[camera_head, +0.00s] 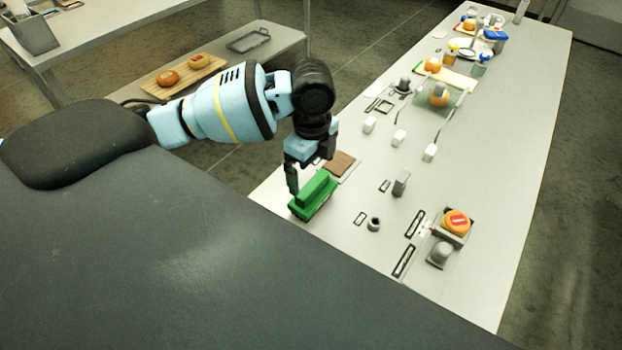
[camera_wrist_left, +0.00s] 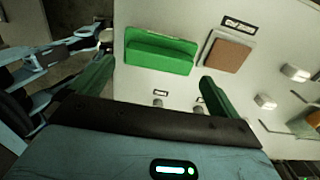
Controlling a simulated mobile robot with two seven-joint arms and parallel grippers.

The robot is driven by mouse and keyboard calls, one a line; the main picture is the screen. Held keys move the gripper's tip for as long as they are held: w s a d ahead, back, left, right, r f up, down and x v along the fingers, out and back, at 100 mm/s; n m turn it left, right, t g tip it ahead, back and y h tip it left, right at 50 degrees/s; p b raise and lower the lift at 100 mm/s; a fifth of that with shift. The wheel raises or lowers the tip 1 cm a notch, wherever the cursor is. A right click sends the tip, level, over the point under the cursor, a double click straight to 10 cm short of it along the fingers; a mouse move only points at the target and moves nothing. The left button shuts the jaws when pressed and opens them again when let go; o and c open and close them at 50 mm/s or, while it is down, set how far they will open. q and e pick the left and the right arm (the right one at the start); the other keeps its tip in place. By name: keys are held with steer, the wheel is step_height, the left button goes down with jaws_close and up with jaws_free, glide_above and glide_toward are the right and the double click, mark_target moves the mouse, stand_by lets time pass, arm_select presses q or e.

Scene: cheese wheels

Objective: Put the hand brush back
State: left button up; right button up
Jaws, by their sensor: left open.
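A green hand brush (camera_head: 315,196), a block with a raised grip along its top, lies at the near left edge of the long light table. It also shows in the left wrist view (camera_wrist_left: 158,52), at the top middle. My left gripper (camera_head: 311,176) is over the brush, fingers pointing down. In the left wrist view the two dark green fingers (camera_wrist_left: 152,88) are wide apart with nothing between them, and the brush is beyond their tips. In the head view the gripper hides part of the brush's far end. My right gripper is not in view.
A brown pad (camera_head: 342,162) lies just beyond the brush, by a label. Small white blocks (camera_head: 399,138), grey weights and an orange wheel on a scale (camera_head: 456,222) stand farther right. A lower table (camera_head: 282,42) holds a wooden board (camera_head: 205,70) with orange wheels.

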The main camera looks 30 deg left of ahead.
mark_target(312, 183)
arm_select(q)
step_height(312, 183, up, 7)
steer(key=shift+f, duration=0.2)
stand_by(0.7)
